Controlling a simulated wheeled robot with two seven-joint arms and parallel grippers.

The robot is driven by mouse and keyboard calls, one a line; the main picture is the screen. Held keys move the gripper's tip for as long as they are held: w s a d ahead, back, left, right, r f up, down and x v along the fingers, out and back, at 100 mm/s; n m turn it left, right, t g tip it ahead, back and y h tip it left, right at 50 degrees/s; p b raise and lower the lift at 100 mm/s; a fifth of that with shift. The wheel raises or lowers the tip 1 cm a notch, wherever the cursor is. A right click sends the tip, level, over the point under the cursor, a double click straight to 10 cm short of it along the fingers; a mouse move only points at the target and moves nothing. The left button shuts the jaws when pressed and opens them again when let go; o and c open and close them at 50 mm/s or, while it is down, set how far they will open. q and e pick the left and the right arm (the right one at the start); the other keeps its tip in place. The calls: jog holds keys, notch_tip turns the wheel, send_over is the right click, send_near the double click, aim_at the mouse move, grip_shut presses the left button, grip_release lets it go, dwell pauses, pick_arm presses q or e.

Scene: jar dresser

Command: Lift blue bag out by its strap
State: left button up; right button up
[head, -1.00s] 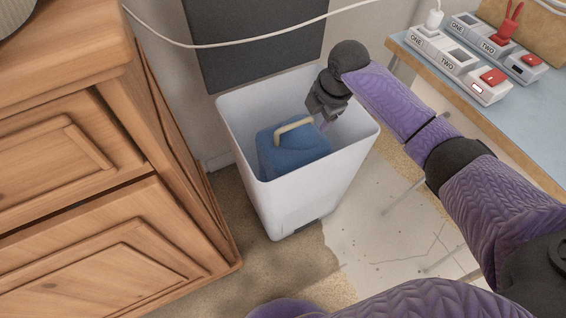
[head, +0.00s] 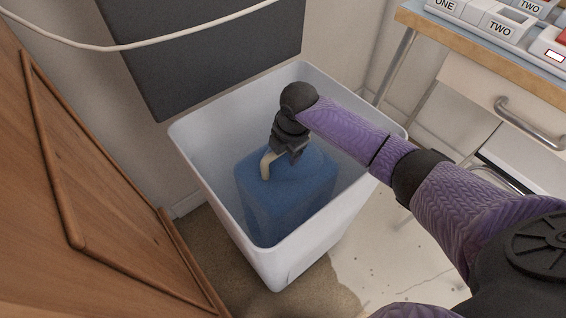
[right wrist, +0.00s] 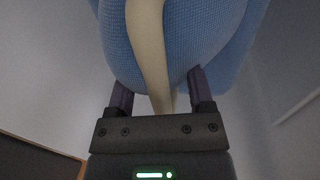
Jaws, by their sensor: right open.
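The blue bag (head: 285,195) sits inside the white bin (head: 187,150). Its cream strap (head: 265,166) arches over the bag's top. My right gripper (head: 287,152) is inside the bin at the top of the bag and hides part of the strap. In the right wrist view, the strap (right wrist: 148,50) runs between the two fingers of my open right gripper (right wrist: 158,88), with a gap on each side. The blue bag (right wrist: 205,35) fills the view beyond the fingertips. My left gripper is not in view.
A wooden dresser (head: 110,200) stands close on the left. A dark panel (head: 205,50) hangs on the wall behind the bin, with a white cable (head: 150,43) across it. A table with labelled switch boxes (head: 500,25) is at the upper right.

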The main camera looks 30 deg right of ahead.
jog(key=shift+w+f, duration=0.1)
jog(key=shift+f, duration=0.25)
jog(key=shift+c, duration=0.6)
grip_shut()
dwell(0.4)
